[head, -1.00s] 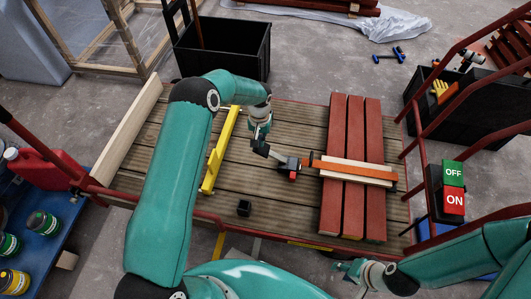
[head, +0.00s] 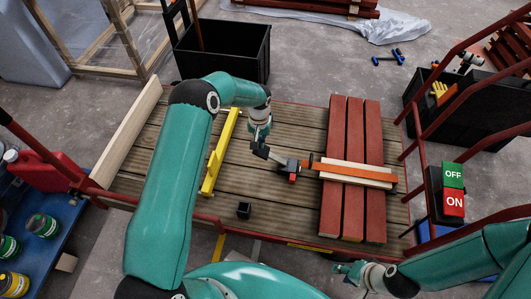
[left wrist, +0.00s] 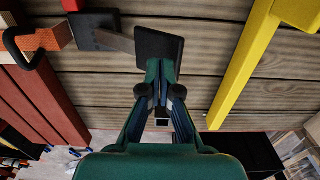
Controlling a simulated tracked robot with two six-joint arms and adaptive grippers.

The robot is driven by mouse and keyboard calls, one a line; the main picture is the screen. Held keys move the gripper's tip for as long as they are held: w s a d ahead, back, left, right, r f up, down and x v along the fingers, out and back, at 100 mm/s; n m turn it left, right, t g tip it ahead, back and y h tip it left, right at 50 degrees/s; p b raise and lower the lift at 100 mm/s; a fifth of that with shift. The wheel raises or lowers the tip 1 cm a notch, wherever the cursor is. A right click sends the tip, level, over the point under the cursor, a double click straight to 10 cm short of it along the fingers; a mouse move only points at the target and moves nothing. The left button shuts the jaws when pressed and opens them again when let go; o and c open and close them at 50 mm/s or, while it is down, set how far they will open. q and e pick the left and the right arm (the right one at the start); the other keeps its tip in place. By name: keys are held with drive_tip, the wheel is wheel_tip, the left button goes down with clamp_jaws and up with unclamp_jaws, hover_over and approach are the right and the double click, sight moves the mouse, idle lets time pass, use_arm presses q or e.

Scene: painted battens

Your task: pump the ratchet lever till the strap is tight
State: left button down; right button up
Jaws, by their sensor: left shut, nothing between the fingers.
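The ratchet (head: 292,168) lies on the wooden deck left of the red battens, with a red part at its side. Its grey lever ends in a black paddle (head: 260,151); the paddle also shows in the left wrist view (left wrist: 160,45). The orange strap (head: 350,172) runs from the ratchet across the red battens (head: 335,205) over a cream batten (head: 355,181). My left gripper (left wrist: 163,72) is shut and empty, its tips at the paddle's edge; I cannot tell if they touch. My right gripper (head: 342,268) is at the bottom, away from the strap; its fingers are too small to judge.
A yellow bar (head: 221,150) lies on the deck left of the ratchet. A small black block (head: 244,210) is near the front. Red rails (head: 420,165) border the deck at right, near the OFF and ON buttons (head: 453,188). Bare deck lies between block and battens.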

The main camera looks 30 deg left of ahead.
sight(260, 151)
use_arm(q)
drive_tip(key=shift+f, duration=0.2)
idle(0.5)
drive_tip(key=shift+f+b, duration=2.45)
drive_tip(key=shift+f, duration=0.35)
drive_tip(key=shift+r, duration=0.1)
drive_tip(key=shift+r+p, duration=2.75)
drive_tip(key=shift+r, duration=2.5)
drive_tip(key=shift+f, duration=0.1)
